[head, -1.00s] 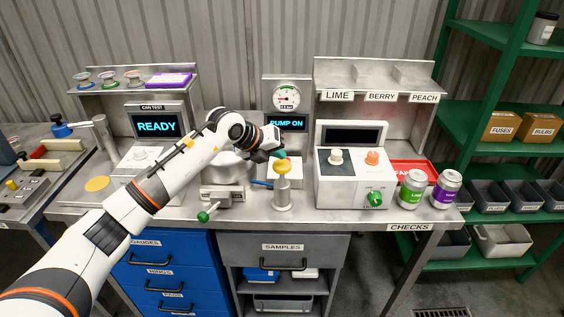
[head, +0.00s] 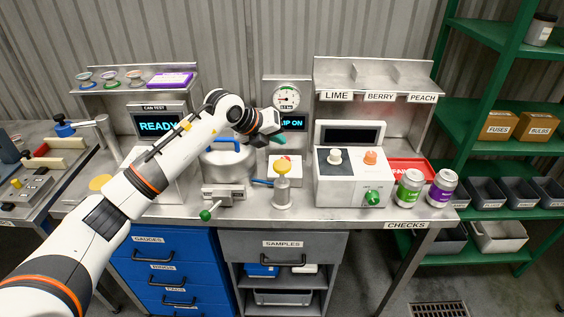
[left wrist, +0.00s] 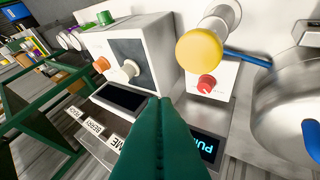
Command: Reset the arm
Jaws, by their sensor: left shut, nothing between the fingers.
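My left arm reaches in from the lower left of the head view across the bench. My left gripper (head: 279,141) is above the bench, behind and above the yellow-topped post (head: 282,168), in front of the pump screen (head: 293,123). Its teal fingers are shut and empty; in the left wrist view they are pressed together (left wrist: 162,103). The yellow knob (left wrist: 199,49) and a red button (left wrist: 206,84) show beside them there, apart from the fingers. My right gripper is not in view.
A metal vessel with a blue handle (head: 226,145) stands left of the post. A white box with knobs (head: 350,178) stands right of it, then green (head: 409,188) and purple (head: 443,188) cans. A dial gauge (head: 287,95) is behind. A READY screen (head: 157,125) is at left.

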